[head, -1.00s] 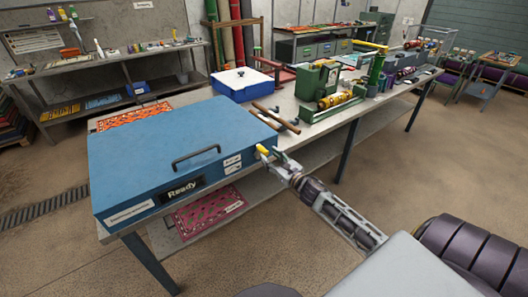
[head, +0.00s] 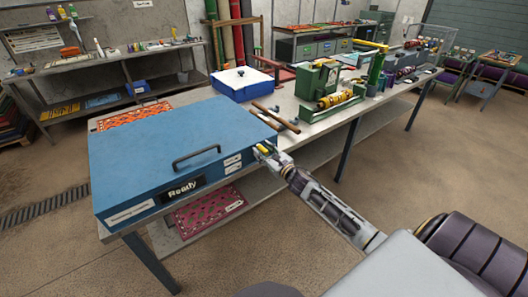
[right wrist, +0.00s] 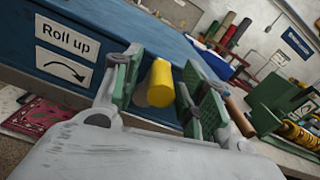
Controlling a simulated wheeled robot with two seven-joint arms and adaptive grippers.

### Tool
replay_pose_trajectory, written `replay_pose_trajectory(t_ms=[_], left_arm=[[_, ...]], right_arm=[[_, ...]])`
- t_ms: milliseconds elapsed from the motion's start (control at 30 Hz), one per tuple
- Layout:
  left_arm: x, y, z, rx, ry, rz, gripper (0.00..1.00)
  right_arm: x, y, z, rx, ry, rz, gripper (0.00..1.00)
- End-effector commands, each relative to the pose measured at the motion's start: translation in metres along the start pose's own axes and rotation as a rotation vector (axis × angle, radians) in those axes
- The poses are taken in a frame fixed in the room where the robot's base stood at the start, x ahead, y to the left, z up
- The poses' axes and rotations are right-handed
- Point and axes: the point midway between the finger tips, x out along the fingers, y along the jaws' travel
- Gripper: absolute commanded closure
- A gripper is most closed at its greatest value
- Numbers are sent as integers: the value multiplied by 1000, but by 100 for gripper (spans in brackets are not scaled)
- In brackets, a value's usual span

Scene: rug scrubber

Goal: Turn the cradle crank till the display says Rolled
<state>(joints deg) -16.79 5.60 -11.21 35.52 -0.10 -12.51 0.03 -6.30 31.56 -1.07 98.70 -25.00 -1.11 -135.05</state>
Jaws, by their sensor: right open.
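The blue machine (head: 180,135) lies on the near end of the bench, and its front display (head: 182,189) reads "Ready". The yellow crank knob (right wrist: 160,82) sticks out near the machine's right end. My right gripper (head: 267,152) is at that end. In the right wrist view its open green-padded fingers stand on either side of the knob, with a gap showing at least on the right. The crank's arm is hidden. A "Roll up" label with a curved arrow (right wrist: 64,67) is on the machine's side. My left gripper is not in view.
A black handle (head: 196,157) is on the machine's front part. Wooden rods (head: 275,117), a blue-and-white box (head: 242,83) and a green machine (head: 318,85) stand further along the bench. Patterned rugs lie on the shelf below and behind.

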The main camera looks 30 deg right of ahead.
Motion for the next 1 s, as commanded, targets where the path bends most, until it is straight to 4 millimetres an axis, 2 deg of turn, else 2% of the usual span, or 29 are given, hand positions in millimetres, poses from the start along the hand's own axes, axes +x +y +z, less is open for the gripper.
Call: replay_pose_trajectory(t_ms=[233,567,1000], left_arm=[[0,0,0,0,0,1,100],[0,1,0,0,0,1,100],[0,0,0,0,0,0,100]], right_arm=[[0,0,0,0,0,0,58],[0,0,0,0,0,0,99],[0,-2,-1,35,0,0,100]])
